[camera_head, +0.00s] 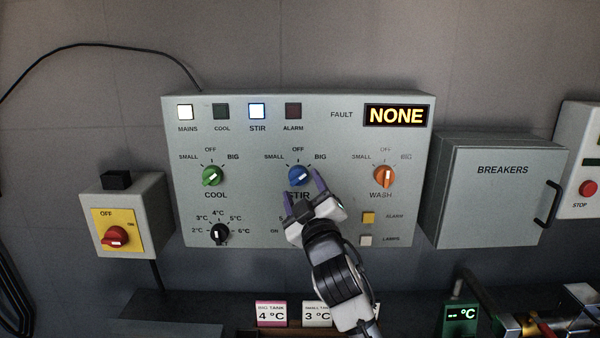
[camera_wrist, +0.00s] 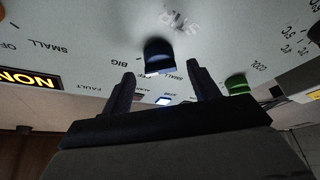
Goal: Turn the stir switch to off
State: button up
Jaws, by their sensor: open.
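The stir switch (camera_head: 299,176) is a blue round knob on the grey control panel, with OFF above it, SMALL to its left and BIG to its right. Its white mark seems to point up and right, towards BIG. In the wrist view the blue knob (camera_wrist: 158,54) shows just beyond and between my fingertips. My gripper (camera_head: 303,187) is open, with its dark fingers spread at the lower right of the knob. It also shows in the wrist view (camera_wrist: 160,80). I cannot tell whether a finger touches the knob. The STIR lamp (camera_head: 257,111) is lit blue-white.
The green COOL knob (camera_head: 212,175) is to the left and the orange WASH knob (camera_head: 384,176) to the right. The fault display (camera_head: 397,116) reads NONE. A breakers box (camera_head: 490,195) stands right of the panel, a red-handled isolator (camera_head: 116,237) left of it.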

aim_at(298, 177)
jog(key=shift+p+x, duration=0.3)
jog(key=shift+x, duration=1.15)
jog(key=shift+c, duration=0.2)
jog(key=c, duration=0.9)
jog(key=shift+n+g+y+b, duration=0.3)
jog(key=shift+n+b, duration=0.55)
jog(key=shift+n, duration=0.35)
jog(key=n+g+b, duration=0.1)
jog(key=n, duration=0.2)
jog(key=shift+d+y, duration=0.1)
jog(key=shift+y, duration=0.3)
jog(key=n+g, duration=0.2)
jog(key=n, duration=0.3)
jog(key=shift+r+b, duration=0.2)
jog(key=shift+b, duration=0.1)
jog(key=shift+n, duration=0.4)
